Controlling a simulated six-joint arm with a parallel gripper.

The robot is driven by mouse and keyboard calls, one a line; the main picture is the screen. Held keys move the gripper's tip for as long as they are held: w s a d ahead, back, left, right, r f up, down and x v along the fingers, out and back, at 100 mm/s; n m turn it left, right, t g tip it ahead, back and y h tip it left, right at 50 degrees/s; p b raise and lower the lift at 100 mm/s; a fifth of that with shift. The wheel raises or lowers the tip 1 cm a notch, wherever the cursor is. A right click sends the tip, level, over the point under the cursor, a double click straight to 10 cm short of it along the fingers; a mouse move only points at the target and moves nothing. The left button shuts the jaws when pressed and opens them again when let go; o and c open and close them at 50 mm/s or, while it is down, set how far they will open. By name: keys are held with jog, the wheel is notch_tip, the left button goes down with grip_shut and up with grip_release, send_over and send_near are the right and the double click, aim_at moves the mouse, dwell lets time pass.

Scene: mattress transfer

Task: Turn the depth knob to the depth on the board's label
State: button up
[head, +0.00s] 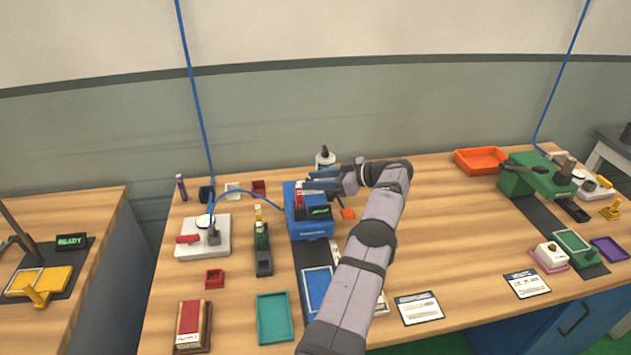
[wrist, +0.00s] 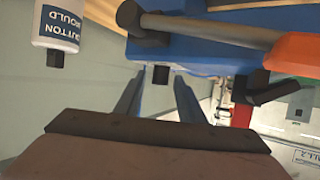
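The blue machine (head: 312,228) stands at the centre of the bench with a small dark display (head: 319,211) that I cannot read. My gripper (head: 308,184) is at its upper part. In the wrist view its two blue fingers (wrist: 158,80) are apart, and a small black square part (wrist: 160,74) shows between their tips on the machine's blue body (wrist: 190,50). I cannot tell whether that part is the depth knob. A grey lever with an orange grip (wrist: 292,50) crosses above. White printed cards (head: 418,308) lie on the bench; their text is unreadable.
A white bottle (wrist: 58,26) stands behind the machine. A black rack (head: 263,250), a white press base (head: 203,237) and a teal tray (head: 273,318) are to the left. A green machine (head: 535,176) and an orange tray (head: 480,160) are to the right. Bench right of my arm is mostly clear.

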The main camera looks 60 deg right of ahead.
dwell(0.3)
jog(key=b+v, duration=0.1)
jog(key=v, duration=0.6)
jog(key=shift+s+r, duration=0.1)
dwell(0.4)
